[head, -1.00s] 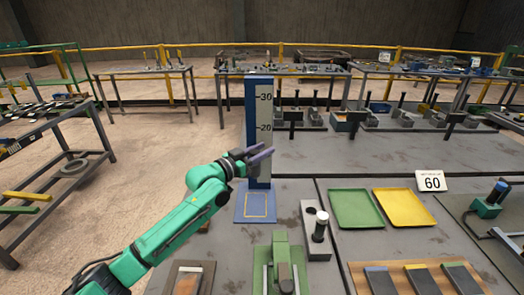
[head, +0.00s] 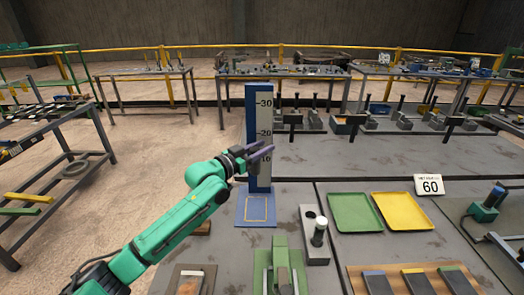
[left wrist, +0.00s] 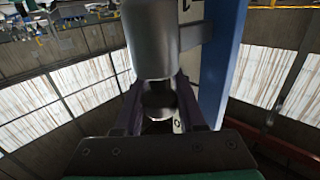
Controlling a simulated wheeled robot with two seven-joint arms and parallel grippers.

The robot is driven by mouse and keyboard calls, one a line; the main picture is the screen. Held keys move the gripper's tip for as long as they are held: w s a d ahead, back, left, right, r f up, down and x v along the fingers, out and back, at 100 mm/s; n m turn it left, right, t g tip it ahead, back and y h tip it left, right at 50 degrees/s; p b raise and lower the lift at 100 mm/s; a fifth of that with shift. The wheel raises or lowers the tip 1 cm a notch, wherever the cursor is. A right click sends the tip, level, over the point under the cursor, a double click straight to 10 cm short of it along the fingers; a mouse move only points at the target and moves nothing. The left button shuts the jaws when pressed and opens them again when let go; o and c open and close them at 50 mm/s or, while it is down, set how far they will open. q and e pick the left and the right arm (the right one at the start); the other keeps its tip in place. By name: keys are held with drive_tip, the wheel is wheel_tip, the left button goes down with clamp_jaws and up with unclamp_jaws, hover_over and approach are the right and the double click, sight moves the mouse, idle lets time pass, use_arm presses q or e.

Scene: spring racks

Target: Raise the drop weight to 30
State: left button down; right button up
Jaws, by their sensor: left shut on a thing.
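My left gripper (head: 268,152) is at the blue post (head: 251,115) with the white scale, which reads 30, 20 and 10. The fingers cross the front of the scale between the 20 and the 10, closer to the 10. In the left wrist view my left gripper (left wrist: 163,108) is shut on the drop weight (left wrist: 150,45), a grey metal cylinder with a narrower lower part between the fingers. The weight sits beside the blue post (left wrist: 222,60). In the head view the fingers hide most of it. My right gripper is in neither view.
The post's blue base plate (head: 256,218), marked with a yellow square, is clear. A grey block with a cylinder (head: 314,250), a green fixture (head: 281,262), a green tray (head: 352,212), a yellow tray (head: 402,211) and a card reading 60 (head: 430,186) stand nearby.

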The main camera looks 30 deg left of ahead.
use_arm(q)
wheel_tip(320, 180, up, 17)
drive_tip(key=p, duration=1)
drive_tip(key=shift+r, duration=0.15)
drive_tip(key=c, duration=0.5)
unclamp_jaws()
drive_tip(key=b+v, duration=0.6)
drive_tip(key=v, duration=0.8)
drive_tip(key=shift+s+a+b, duration=0.15)
drive_tip(key=shift+s+b, duration=0.1)
drive_tip(key=shift+b, duration=0.1)
